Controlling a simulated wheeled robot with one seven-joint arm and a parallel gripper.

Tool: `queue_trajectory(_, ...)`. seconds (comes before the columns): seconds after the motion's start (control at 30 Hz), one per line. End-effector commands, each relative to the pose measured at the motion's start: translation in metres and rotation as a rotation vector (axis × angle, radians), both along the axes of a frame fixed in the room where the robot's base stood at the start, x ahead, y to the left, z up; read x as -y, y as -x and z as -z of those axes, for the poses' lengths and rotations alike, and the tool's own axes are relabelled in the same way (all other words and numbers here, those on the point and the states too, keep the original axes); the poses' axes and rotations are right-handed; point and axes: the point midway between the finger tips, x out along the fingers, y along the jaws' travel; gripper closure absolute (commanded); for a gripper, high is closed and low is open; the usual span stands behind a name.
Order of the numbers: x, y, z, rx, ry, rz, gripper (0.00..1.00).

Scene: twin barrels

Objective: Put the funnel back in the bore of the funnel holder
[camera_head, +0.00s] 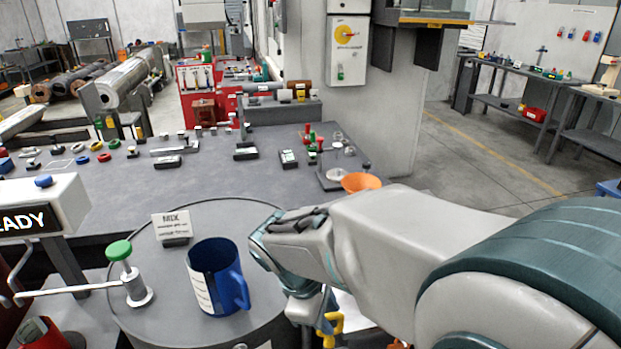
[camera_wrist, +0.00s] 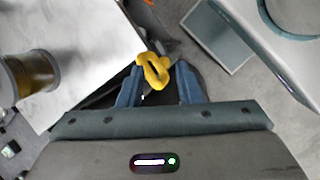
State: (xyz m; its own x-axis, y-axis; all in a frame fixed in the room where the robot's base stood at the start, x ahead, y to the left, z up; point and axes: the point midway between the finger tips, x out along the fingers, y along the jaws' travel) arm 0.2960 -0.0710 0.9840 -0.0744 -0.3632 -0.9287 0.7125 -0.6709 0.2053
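The orange funnel (camera_head: 361,182) is at the right edge of the dark bench, wide mouth up. My arm hides its lower part. A small grey stand (camera_head: 330,180), perhaps the funnel holder, is just left of it; I cannot tell whether the funnel is in a bore. My gripper (camera_wrist: 156,80) points down, well in front of the funnel and right of the blue mug. A yellow looped piece (camera_wrist: 153,70) is between its blue fingers; it also shows below my wrist in the head view (camera_head: 330,326). I cannot tell whether it is gripped. No funnel shows in the wrist view.
A blue mug (camera_head: 217,278), a MIX sign (camera_head: 174,228) and a green-knobbed post (camera_head: 119,251) stand on the round barrel top (camera_head: 170,325). Several small items fill the bench behind. An amber-brown cylinder (camera_wrist: 30,74) is left of my gripper.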

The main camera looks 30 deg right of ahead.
Motion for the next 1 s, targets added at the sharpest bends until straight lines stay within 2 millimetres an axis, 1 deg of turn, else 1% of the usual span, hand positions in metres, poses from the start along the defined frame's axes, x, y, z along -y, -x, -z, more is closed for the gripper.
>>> queue_trajectory(0.03, 0.011, -0.003, -0.006, -0.1, 0.061, -0.123, 0.68)
queue_trajectory(0.17, 0.046, -0.017, -0.018, -0.413, 0.228, -0.491, 0.68)
queue_trajectory(0.2, 0.056, -0.024, -0.023, -0.528, 0.28, -0.609, 0.68)
queue_trajectory(0.27, 0.07, -0.037, -0.032, -0.709, 0.353, -0.779, 0.68)
queue_trajectory(0.3, 0.078, -0.047, -0.038, -0.835, 0.4, -0.887, 0.68)
queue_trajectory(0.37, 0.088, -0.064, -0.047, -1.027, 0.463, -1.038, 0.68)
queue_trajectory(0.4, 0.092, -0.075, -0.053, -1.154, 0.502, -1.124, 0.68)
queue_trajectory(0.5, 0.098, -0.105, -0.065, -1.448, 0.582, -1.299, 0.68)
queue_trajectory(0.6, 0.098, -0.129, -0.072, -1.687, 0.639, -1.408, 0.68)
queue_trajectory(0.7, 0.095, -0.146, -0.075, -1.849, 0.674, -1.467, 0.68)
queue_trajectory(0.77, 0.094, -0.152, -0.076, -1.91, 0.686, -1.484, 0.68)
queue_trajectory(0.87, 0.1, -0.158, -0.077, -1.957, 0.694, -1.496, 0.68)
queue_trajectory(1.0, 0.125, -0.162, -0.077, -1.962, 0.69, -1.495, 0.68)
